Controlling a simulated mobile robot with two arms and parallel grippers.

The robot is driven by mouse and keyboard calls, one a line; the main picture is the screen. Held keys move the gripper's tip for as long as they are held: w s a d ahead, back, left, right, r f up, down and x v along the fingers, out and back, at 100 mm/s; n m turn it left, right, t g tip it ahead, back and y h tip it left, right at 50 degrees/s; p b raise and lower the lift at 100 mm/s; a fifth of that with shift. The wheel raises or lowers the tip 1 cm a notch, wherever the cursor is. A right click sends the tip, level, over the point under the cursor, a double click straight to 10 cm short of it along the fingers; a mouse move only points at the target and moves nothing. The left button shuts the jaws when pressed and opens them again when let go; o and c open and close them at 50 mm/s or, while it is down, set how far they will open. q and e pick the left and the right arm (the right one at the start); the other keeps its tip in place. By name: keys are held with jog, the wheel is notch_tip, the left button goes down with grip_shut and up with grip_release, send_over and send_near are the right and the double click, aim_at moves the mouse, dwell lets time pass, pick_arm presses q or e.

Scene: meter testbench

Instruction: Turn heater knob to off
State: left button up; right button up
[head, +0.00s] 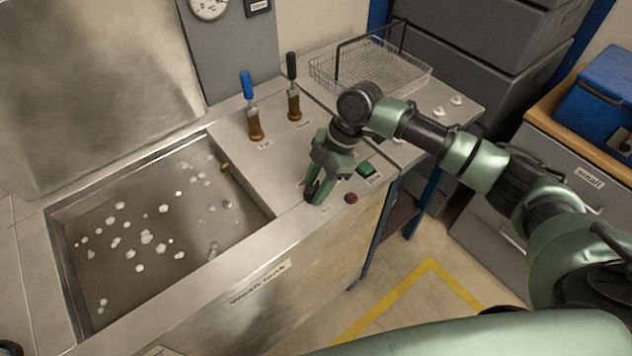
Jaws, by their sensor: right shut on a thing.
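My right gripper (318,190) reaches down to the steel top of the wash tank, near its front right corner. Its jaws are shut on a small dark thing, which looks like the heater knob; the fingers hide most of it, so its pointer and setting cannot be read. A red button or lamp (351,198) sits just right of the fingers. A green switch (366,168) lies further right and back. My left gripper is not in view.
The open wash tank (160,235), with white foam on its liquid, lies left of the gripper. Behind stand a blue-handled lever (247,86) and a black-handled lever (291,68). A wire basket (370,72) rests at the back right. A blue box (598,95) stands far right.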

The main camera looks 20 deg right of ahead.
jog(key=n+g, duration=0.1)
jog(key=n, duration=0.2)
jog(key=shift+w, duration=0.15)
jog(key=n+g+b, duration=0.1)
jog(key=n, duration=0.1)
jog(key=shift+a+n+h, duration=0.1)
jog(key=shift+n+h, duration=0.2)
jog(key=n+g+h+b, duration=0.1)
jog(key=n, duration=0.3)
jog(key=shift+w+b, duration=0.15)
jog(key=shift+b, duration=0.15)
jog(key=shift+a+n+g+h+b, duration=0.1)
jog(key=shift+n+g+h+b, duration=0.4)
jog(key=shift+n, duration=0.9)
jog(key=o, duration=1.3)
jog(key=shift+o, duration=0.2)
jog(key=shift+r, duration=0.1)
